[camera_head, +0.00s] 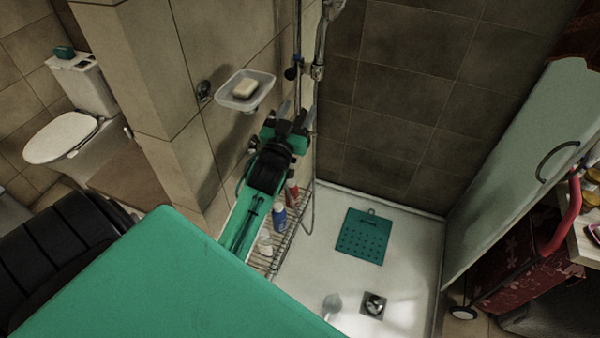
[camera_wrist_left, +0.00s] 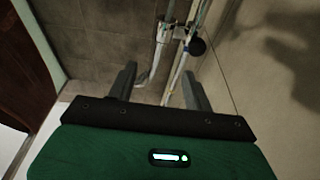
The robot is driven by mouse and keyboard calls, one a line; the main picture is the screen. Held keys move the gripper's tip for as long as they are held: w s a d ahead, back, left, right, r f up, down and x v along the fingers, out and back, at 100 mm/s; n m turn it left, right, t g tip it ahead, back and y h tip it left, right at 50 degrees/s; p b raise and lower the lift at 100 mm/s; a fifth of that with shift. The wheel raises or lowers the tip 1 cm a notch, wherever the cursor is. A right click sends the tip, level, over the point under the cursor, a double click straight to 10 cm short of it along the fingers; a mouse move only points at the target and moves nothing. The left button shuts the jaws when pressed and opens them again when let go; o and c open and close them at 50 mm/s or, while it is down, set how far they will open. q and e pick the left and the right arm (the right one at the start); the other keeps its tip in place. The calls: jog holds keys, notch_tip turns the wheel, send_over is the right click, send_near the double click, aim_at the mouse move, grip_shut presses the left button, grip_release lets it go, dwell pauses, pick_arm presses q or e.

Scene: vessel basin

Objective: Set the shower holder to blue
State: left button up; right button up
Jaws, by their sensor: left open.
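The shower holder, with a dark round knob (camera_head: 291,73), sits on the vertical shower rail (camera_head: 298,35) at top centre in the head view. A small bluish patch shows on the rail beside it; I cannot make out any colour scale. The chrome hand shower (camera_head: 319,68) is just right of the rail. My left gripper (camera_head: 293,110) is open and empty, below the holder and apart from it. In the left wrist view, the knob (camera_wrist_left: 197,46) and chrome fitting (camera_wrist_left: 168,33) lie beyond the open fingers (camera_wrist_left: 160,72). My right gripper is not in view.
A soap dish (camera_head: 246,90) juts from the wall left of my left gripper. A wire rack (camera_head: 285,240) with several bottles is below my arm. A green mat (camera_head: 364,236) lies in the shower tray (camera_head: 415,260). A glass panel (camera_head: 505,150) bounds the right side.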

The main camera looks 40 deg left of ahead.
pick_arm(q)
jog(key=s+d+f+g+h, duration=0.1)
jog(key=s+d+f+g, duration=0.2)
jog(key=f, duration=0.4)
jog(key=s+d+f+m+g+h, duration=0.1)
jog(key=s+d+f+g+h, duration=0.1)
jog(key=s+d+f+g, duration=0.2)
jog(key=s+f+g, duration=0.1)
jog(key=s+f, duration=0.1)
jog(key=s, duration=0.1)
jog(key=shift+s+d+f+m, duration=0.2)
jog(key=shift+f+m, duration=0.1)
jog(key=shift+f, duration=0.05)
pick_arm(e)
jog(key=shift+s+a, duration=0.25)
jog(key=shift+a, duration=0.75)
pick_arm(q)
jog(key=shift+s+f, duration=0.1)
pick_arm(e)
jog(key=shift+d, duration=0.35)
